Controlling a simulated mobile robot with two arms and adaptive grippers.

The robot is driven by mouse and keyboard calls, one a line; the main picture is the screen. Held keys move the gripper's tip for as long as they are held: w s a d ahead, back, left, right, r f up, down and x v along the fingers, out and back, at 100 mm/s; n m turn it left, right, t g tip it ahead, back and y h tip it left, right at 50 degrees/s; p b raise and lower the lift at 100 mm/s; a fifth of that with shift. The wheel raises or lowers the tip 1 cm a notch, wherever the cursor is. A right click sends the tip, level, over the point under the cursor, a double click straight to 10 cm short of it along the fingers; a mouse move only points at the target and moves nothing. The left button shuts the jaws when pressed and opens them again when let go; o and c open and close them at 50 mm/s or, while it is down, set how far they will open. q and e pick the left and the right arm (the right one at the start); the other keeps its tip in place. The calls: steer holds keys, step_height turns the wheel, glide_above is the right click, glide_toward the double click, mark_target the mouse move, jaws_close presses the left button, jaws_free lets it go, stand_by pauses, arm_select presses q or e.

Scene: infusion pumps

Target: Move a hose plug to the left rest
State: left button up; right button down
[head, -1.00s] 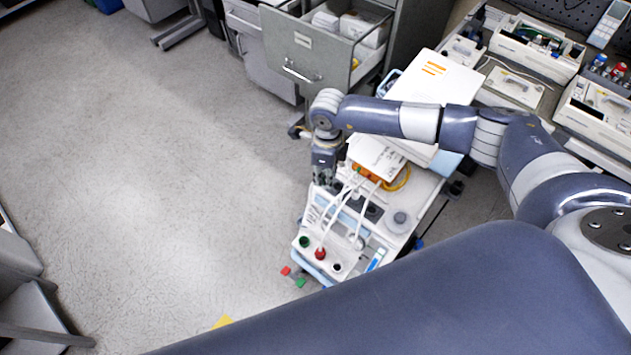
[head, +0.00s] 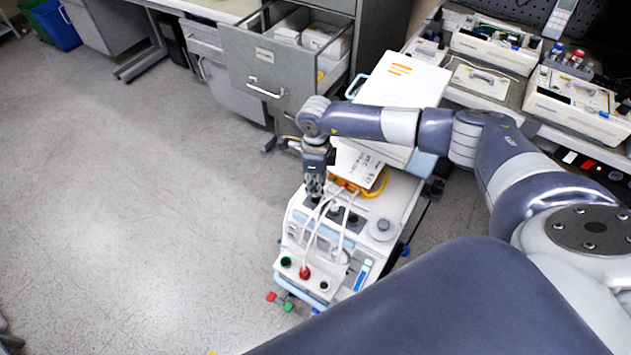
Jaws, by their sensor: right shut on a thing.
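The white infusion pump unit (head: 292,228) stands on a cart in the middle of the head view. White hoses (head: 322,222) arch over its top to its front edge. A red hose plug (head: 304,273) sits on that front edge, between a green-ringed socket (head: 286,262) on its left and a dark socket (head: 324,286) on its right. My right gripper (head: 314,194) points down at the unit's back left, near the hose ends. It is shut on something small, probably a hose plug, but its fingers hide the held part. My left gripper is out of view.
An open drawer cabinet (head: 270,62) stands behind. A bench with several devices (head: 495,42) is at the back right. The floor (head: 130,210) at left is clear.

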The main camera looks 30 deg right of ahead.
steer(key=shift+f+b, duration=1.6)
steer(key=shift+f, duration=0.25)
steer(key=c, duration=1.3)
jaws_free()
steer(key=shift+c, duration=0.2)
steer(key=shift+r, duration=0.15)
step_height(320, 180, up, 12)
steer(key=shift+f, duration=0.1)
